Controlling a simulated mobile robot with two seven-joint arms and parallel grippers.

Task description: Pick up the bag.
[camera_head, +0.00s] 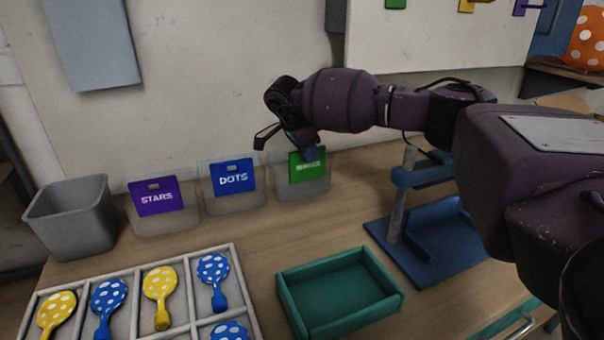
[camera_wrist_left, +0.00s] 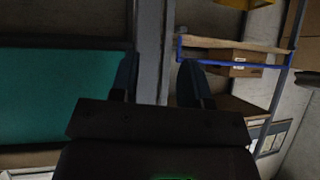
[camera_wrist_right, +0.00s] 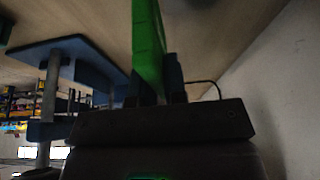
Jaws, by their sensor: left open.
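Three clear bags with coloured header cards stand in a row at the back of the table in the head view: the purple STARS bag (camera_head: 157,198), the blue DOTS bag (camera_head: 233,181) and the green-card bag (camera_head: 315,172). My right gripper (camera_head: 309,154) is at the top of the green card, with one blue fingertip in front of it and hiding part of its lettering. In the right wrist view the green card (camera_wrist_right: 149,40) stands between the close-set fingers, which appear shut on it. My left gripper (camera_wrist_left: 158,80) is open and empty in the left wrist view.
A grey bin (camera_head: 70,222) stands at the left.

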